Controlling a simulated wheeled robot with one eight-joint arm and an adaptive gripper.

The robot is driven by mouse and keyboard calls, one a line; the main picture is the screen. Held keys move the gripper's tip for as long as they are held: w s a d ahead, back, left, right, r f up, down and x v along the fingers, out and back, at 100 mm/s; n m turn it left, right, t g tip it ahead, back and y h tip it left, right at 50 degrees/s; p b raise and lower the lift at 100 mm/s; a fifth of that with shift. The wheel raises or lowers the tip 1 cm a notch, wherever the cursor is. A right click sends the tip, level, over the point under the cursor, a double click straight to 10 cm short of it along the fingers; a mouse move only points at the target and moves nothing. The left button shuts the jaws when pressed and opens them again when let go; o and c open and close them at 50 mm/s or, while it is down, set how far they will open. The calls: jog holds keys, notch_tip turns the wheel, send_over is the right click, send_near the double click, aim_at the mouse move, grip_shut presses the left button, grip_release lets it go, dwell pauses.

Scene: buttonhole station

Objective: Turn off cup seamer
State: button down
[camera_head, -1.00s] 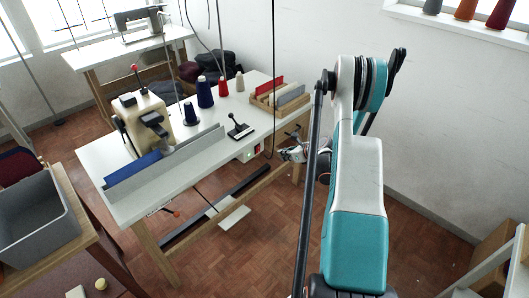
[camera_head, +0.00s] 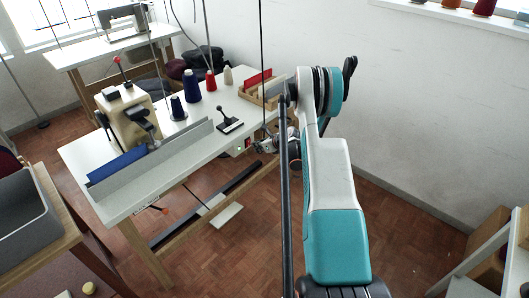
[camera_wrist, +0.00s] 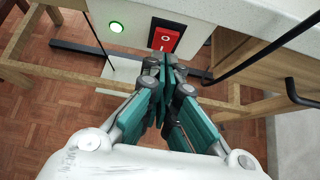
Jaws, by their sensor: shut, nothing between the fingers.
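The cream seaming machine (camera_head: 130,122) stands on the white table (camera_head: 85,153). Below the table's front edge is a white switch box with a red rocker switch (camera_wrist: 165,39), marked O above and I below, in a black frame. The rocker also shows small in the head view (camera_head: 248,142). My gripper (camera_wrist: 168,62) is shut and empty, its teal fingers pointing at the box just below the rocker. I cannot tell whether the tips touch it. In the head view my gripper (camera_head: 262,145) is just right of the switch.
A black cable hangs beside the switch box. A wooden table leg and rail (camera_wrist: 225,108) stand close around my gripper. Thread cones (camera_head: 192,86) and a wooden rack (camera_head: 262,97) are on the table.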

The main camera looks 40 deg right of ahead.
jog(key=shift+w+r, duration=0.15)
jog(key=shift+w, duration=0.6)
jog(key=shift+w+a+r+g+p, duration=0.2)
jog(key=shift+w+g+p, duration=0.15)
jog(key=shift+g, duration=0.15)
jog(key=shift+d+f, duration=0.1)
jog(key=shift+f, duration=0.05)
jog(key=shift+r, duration=0.85)
